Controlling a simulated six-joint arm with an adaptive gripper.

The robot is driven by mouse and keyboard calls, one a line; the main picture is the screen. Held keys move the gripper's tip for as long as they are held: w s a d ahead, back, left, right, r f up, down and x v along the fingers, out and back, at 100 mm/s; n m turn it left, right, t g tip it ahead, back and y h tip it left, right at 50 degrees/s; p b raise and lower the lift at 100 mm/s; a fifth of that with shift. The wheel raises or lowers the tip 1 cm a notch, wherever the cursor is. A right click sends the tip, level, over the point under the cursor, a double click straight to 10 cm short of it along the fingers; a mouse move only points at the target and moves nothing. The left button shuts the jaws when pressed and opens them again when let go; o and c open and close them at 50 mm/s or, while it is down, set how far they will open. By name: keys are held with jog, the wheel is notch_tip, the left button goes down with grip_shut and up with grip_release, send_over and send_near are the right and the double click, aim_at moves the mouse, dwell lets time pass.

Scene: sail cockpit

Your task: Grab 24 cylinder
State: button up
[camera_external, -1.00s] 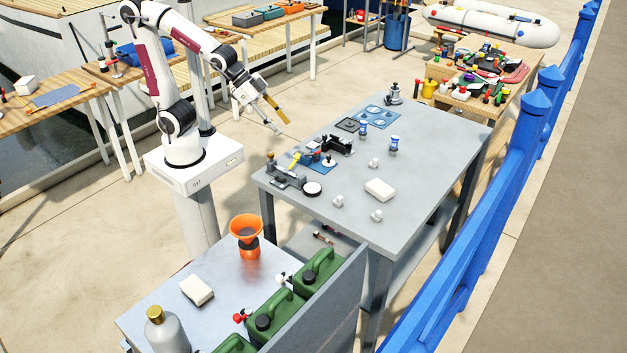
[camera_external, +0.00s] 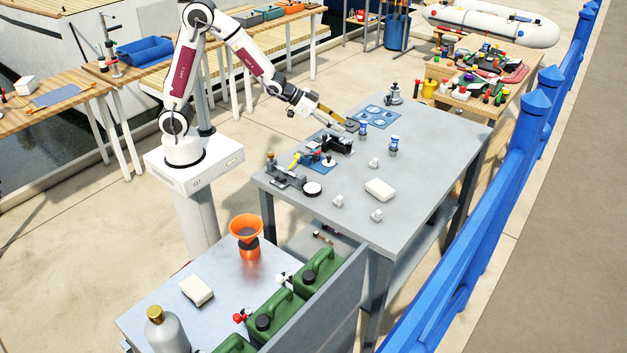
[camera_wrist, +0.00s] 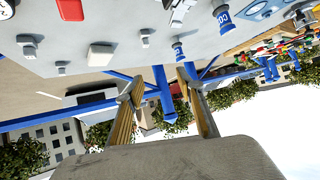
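Two blue-and-white cylinders stand upright on the grey table (camera_external: 420,200). One cylinder (camera_external: 363,127) is near the blue plate, and the other cylinder (camera_external: 394,144) stands nearer the camera, to its right. In the wrist view one cylinder (camera_wrist: 222,14) carries a white marking I cannot read surely, and the other cylinder (camera_wrist: 178,50) is smaller in view. My gripper (camera_external: 343,124) is above the table's left side, just left of the nearer-to-plate cylinder. In the wrist view its two fingers (camera_wrist: 157,88) are spread apart with nothing between them.
A black fixture (camera_external: 338,144) stands close below my gripper. A blue plate with round parts (camera_external: 375,116) lies behind. The table's near right area is mostly clear.

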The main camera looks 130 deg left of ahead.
jog(key=shift+n+y, duration=0.5)
jog(key=shift+y, duration=0.1)
jog(key=a+f, duration=0.1)
jog(key=a, duration=0.1)
jog(key=s+a+f, duration=0.1)
jog(key=a+f, duration=0.1)
jog(key=a, duration=0.1)
jog(key=a+f, duration=0.1)
jog(key=a, duration=0.1)
jog(key=shift+s+a+f, duration=0.35)
jog(key=shift+f, duration=0.05)
jog(key=n+t+y, duration=0.1)
send_near(361, 131)
jog(key=x, duration=0.3)
jog(key=shift+f, duration=0.1)
jog(key=shift+w, duration=0.1)
jog(key=shift+x, duration=1.25)
jog(key=shift+a, duration=0.1)
